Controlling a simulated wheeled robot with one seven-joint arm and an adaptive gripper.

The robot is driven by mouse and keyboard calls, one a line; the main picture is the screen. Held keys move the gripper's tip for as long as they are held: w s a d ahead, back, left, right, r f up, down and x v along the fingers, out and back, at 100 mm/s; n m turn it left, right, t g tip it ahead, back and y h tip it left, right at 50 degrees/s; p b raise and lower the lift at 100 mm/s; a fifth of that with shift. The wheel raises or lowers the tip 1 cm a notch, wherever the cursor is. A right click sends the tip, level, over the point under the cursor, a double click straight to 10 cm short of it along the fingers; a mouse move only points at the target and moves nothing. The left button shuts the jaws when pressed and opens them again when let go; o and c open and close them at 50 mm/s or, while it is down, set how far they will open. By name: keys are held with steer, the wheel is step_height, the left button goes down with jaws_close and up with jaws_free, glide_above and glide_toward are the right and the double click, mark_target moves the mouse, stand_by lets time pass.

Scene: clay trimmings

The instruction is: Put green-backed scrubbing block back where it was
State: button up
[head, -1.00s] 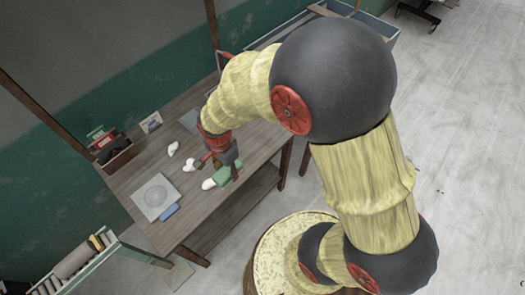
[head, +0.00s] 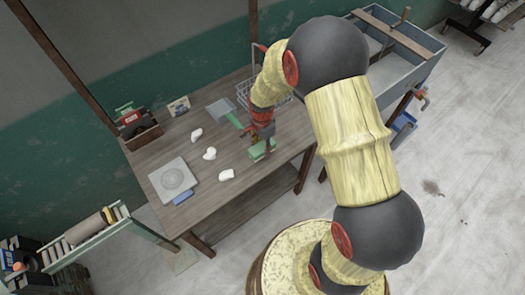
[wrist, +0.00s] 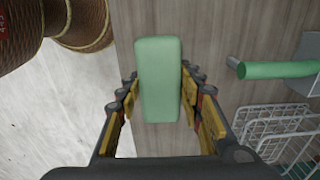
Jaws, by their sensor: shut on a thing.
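The green-backed scrubbing block (head: 258,153) is near the front edge of the worktable, at the right part of the top. My gripper (head: 263,143) is above it and shut on it. In the wrist view the block (wrist: 158,75) lies lengthwise between the two fingers (wrist: 160,110), its plain green back facing the camera. Its underside is hidden, and I cannot tell whether it touches the tabletop. Several white clay trimmings (head: 210,153) lie on the table to the left of the block.
A wire basket (wrist: 280,130) and a green-handled tool (wrist: 275,69) are to the block's right in the wrist view. A grey board (head: 164,183), blue item (head: 183,197) and box (head: 145,138) are on the table's left side. A sink (head: 420,57) stands right.

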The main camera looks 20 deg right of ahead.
mark_target(262, 151)
steer(key=shift+w+d+f, duration=0.2)
steer(key=shift+w+f, duration=0.1)
steer(key=shift+f, duration=0.15)
steer(key=shift+w+f+b, duration=0.1)
steer(key=shift+f+b, duration=0.25)
steer(key=shift+f, duration=1.25)
steer(key=shift+f, duration=0.15)
steer(key=o, duration=1.1)
